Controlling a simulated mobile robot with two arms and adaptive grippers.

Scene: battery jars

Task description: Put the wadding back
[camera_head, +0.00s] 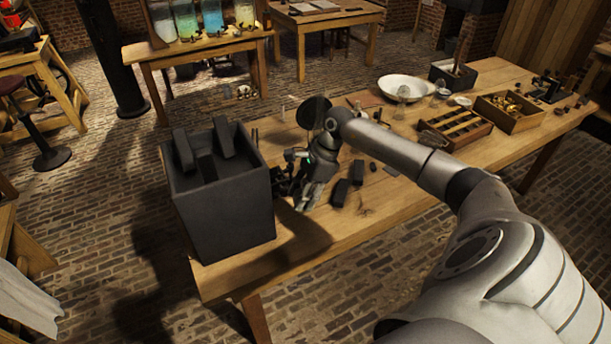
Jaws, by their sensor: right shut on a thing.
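My right gripper (297,184) reaches down over the near left part of the wooden table, just right of the big dark box. It is shut on a small pale piece (311,197) that seems to be the wadding, low by the tabletop. The arm and fingers hide part of it, and I cannot tell if it touches the table. The dark open box (222,215) stands upright at the table's left end, with dark blocks (224,137) showing at its top. My left gripper is not in view.
Dark blocks (340,193) lie on the table (400,205) right of my gripper. Farther along are a white bowl (405,86), a slotted wooden tray (455,130) and a box of brass parts (510,110). The table's front edge strip is mostly clear.

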